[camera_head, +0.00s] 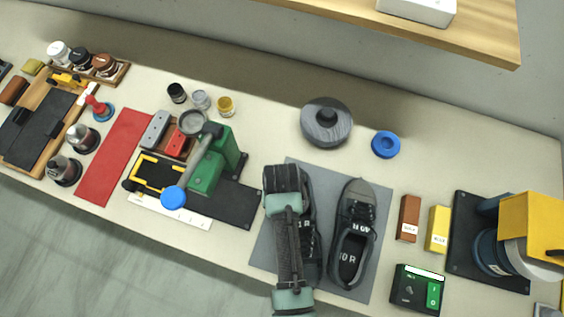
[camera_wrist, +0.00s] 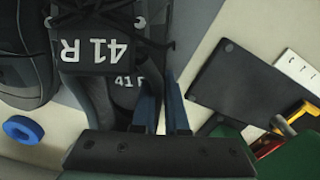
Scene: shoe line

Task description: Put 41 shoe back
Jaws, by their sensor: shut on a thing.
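The black 41 shoe (camera_wrist: 105,60) shows in the wrist view with "41 R" on its tongue tag and again on its insole. In the head view this shoe (camera_head: 311,250) is on the grey mat (camera_head: 270,225), largely covered by my arm. My gripper (camera_wrist: 161,92) has its two blue fingers at the shoe's collar and is shut on it; the exact contact is partly hidden. A second black shoe (camera_head: 356,225) lies to its right on the mat; its size print is too small to read surely. Part of it also shows in the wrist view (camera_wrist: 22,60).
A green press (camera_head: 208,165) on a dark plate stands left of the mat. Brown and yellow boxes (camera_head: 438,228), a green switch box (camera_head: 417,290) and a yellow machine (camera_head: 530,225) stand right. A grey disc (camera_head: 327,122) and blue ring (camera_head: 385,144) lie behind. A wooden shelf (camera_head: 430,30) overhangs.

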